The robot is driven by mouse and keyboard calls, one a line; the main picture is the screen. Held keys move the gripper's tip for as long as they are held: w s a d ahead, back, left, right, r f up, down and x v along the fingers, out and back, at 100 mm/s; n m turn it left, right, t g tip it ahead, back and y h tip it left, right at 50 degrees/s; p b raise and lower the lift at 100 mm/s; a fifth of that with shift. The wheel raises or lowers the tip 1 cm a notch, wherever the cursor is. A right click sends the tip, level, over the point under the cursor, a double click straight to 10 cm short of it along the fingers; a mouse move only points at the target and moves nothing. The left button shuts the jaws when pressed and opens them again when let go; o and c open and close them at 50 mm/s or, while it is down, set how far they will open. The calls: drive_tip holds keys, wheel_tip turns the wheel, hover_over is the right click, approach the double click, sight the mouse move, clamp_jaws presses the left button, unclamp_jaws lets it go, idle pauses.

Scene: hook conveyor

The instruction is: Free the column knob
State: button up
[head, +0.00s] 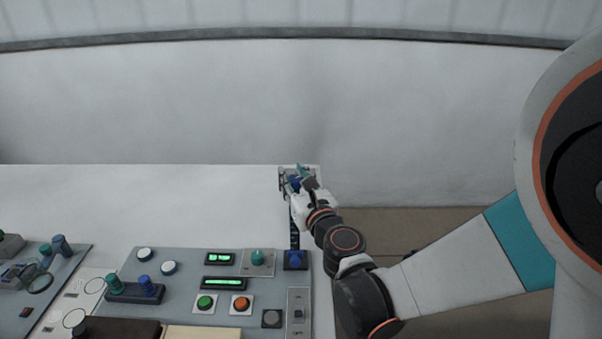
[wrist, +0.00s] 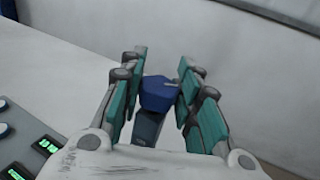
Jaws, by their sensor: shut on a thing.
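A blue faceted knob (wrist: 157,95) sits between the teal finger pads of my gripper (wrist: 162,88) in the wrist view. My gripper is shut on it, with a pad on either side. A grey-blue post (wrist: 147,128) shows directly below the knob. In the head view my gripper (head: 298,180) is near the far right corner of the white table, and only a bit of the blue knob (head: 294,183) shows among the fingers. A dark column (head: 294,232) runs from there down to a blue piece (head: 295,258) on a dark base. Whether the knob is still joined to the column is unclear.
A grey control panel (head: 180,250) lies left of the column, with a teal knob (head: 257,257), a green button (head: 206,302), an orange button (head: 241,303) and lit displays. A slider switch (head: 298,314) is in front. The white tabletop (head: 130,200) behind the panel is clear.

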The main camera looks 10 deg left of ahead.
drive_tip(key=shift+d+n+g+y, duration=0.1)
drive_tip(key=shift+n+g+y, duration=0.4)
drive_tip(key=shift+n+y, duration=0.1)
drive_tip(key=n+g+y+b, duration=0.1)
drive_tip(key=n+g+y, duration=0.1)
drive_tip(key=g+y, duration=0.1)
drive_tip(key=shift+f+n, duration=0.1)
drive_tip(key=shift+n, duration=0.3)
drive_tip(key=shift+s+n+g+y, duration=0.1)
drive_tip(key=shift+n+g+y, duration=0.8)
drive_tip(key=shift+g, duration=0.75)
drive_tip(key=shift+n+g+y, duration=0.5)
drive_tip(key=shift+n+g, duration=0.7)
drive_tip(key=shift+g, duration=0.45)
drive_tip(key=o, duration=1.1)
drive_tip(key=v, duration=1.1)
drive_tip(key=shift+d, duration=0.4)
drive_tip(key=shift+s, duration=0.1)
